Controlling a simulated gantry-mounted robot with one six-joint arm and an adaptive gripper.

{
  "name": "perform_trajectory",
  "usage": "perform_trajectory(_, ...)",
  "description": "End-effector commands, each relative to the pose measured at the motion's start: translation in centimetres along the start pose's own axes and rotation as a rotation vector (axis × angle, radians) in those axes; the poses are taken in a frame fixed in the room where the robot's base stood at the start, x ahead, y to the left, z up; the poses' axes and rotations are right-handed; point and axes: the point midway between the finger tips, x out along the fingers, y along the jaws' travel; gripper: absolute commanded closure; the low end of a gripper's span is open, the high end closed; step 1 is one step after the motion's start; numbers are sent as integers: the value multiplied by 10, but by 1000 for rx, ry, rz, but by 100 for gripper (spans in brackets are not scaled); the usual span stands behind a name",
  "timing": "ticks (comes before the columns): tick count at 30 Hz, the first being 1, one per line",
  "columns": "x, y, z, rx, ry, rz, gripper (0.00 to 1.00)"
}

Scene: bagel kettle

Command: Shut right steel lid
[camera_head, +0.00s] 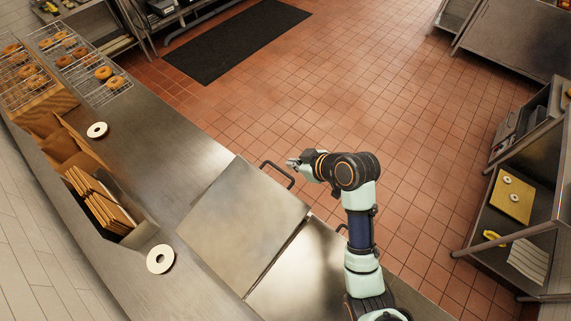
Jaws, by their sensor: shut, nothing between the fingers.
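Two square steel lids lie side by side on the steel counter. The right steel lid (302,278) is at the lower middle, partly hidden by my arm and cut off by the bottom edge. It looks flat or nearly flat; part of its handle (341,228) shows beside my arm. The other steel lid (240,225), to its upper left, also looks nearly flat, with a dark bar handle (284,174) at its floor-side edge. My gripper (291,162) is shut and empty, just beyond that handle; I cannot tell if they touch.
A long steel counter (150,190) carries white rings (160,259), wooden boards (100,202) in a bin, and wire racks (90,75) of bagels. A shelf unit (520,225) stands at right. The tiled floor (300,90) is open, with a black mat (237,40).

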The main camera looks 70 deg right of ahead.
Motion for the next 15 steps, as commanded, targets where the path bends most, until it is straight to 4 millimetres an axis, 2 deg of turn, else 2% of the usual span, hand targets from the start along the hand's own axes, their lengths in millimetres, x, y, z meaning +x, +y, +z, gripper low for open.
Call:
perform_trajectory(9, 67, 0, 3, 1, -3, -2, 100)
perform_trajectory(15, 85, 0, 23, 2, -1, 0, 100)
